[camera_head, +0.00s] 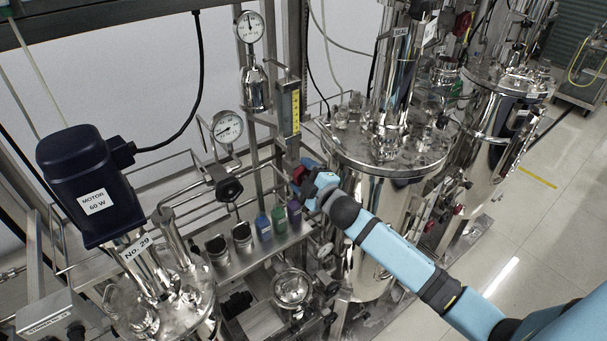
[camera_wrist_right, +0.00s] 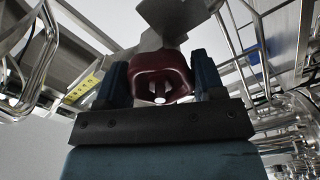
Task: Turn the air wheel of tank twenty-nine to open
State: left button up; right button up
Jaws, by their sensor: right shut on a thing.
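The tank labelled No. 29 (camera_head: 137,247) stands at the lower left of the head view, under a dark motor (camera_head: 82,180). A small red wheel (camera_head: 298,174) sits below the flow meter with a yellow scale (camera_head: 295,112). My right gripper (camera_head: 305,177) reaches it from the right and covers part of it. In the right wrist view, the dark red wheel (camera_wrist_right: 160,72) lies between the two fingers of my right gripper (camera_wrist_right: 160,82), which is shut on it. I cannot read any open mark on the wheel. My left gripper is not in view.
Two round gauges, upper (camera_head: 249,27) and lower (camera_head: 227,127), and a black knob (camera_head: 229,188) are left of the wheel. Blue (camera_head: 263,226), green (camera_head: 279,220) and purple bottles (camera_head: 294,212) stand below it. A steel tank (camera_head: 365,185) stands close behind my right arm.

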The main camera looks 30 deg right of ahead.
jog(key=shift+n, duration=1.3)
jog(key=o, duration=0.9)
jog(key=s+d+b, duration=0.2)
jog(key=s+b, duration=0.1)
jog(key=s, duration=1)
jog(key=shift+s, duration=0.35)
jog(key=shift+a+f, duration=0.1)
